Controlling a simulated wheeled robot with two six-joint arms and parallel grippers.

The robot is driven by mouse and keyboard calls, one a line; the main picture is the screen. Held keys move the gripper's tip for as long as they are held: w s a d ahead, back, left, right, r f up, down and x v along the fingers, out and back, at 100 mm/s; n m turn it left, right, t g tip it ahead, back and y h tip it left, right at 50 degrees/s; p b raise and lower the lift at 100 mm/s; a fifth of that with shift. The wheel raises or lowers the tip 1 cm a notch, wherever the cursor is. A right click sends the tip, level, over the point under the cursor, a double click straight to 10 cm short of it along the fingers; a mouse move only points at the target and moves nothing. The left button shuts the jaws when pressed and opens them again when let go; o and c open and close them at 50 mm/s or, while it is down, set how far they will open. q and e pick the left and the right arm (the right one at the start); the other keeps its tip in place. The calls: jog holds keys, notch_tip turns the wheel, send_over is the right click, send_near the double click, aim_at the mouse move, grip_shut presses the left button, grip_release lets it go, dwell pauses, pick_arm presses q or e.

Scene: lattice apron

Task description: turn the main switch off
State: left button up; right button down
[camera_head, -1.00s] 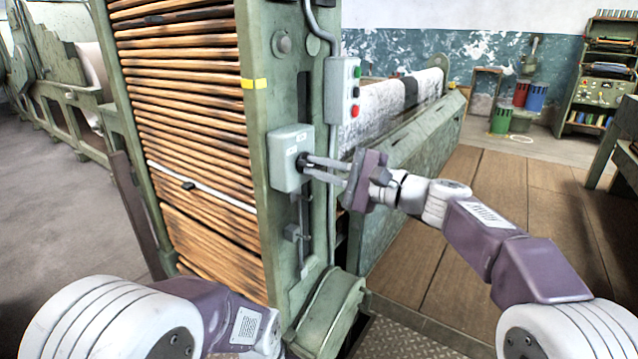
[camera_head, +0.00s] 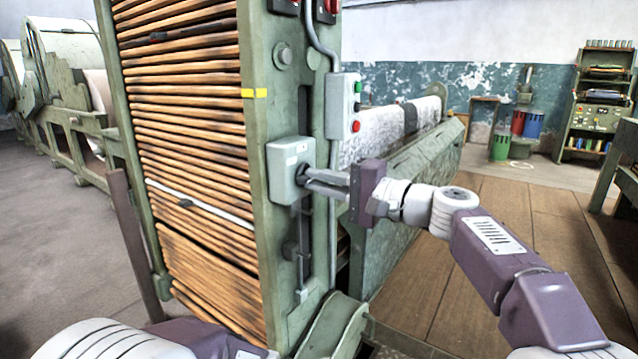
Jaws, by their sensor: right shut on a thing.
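The main switch is a grey box (camera_head: 287,165) on the green machine post, with a small dark knob (camera_head: 302,172) on its right-hand face. My right gripper (camera_head: 308,182) reaches in from the right. Its two fingers are close together at the knob and shut on it, hiding most of it. The knob's exact angle cannot be made out. My left arm shows at the bottom left, but its gripper is out of view.
A grey button box (camera_head: 343,106) with green and red buttons is just above and right of the switch. A conduit runs down beside it. Slatted wooden lattice (camera_head: 190,120) fills the left side of the post. Wooden floor at right is open.

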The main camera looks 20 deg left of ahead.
jog(key=c, duration=1.5)
grip_release()
jog(key=shift+o, duration=0.2)
jog(key=p+v, duration=0.1)
jog(key=v, duration=0.8)
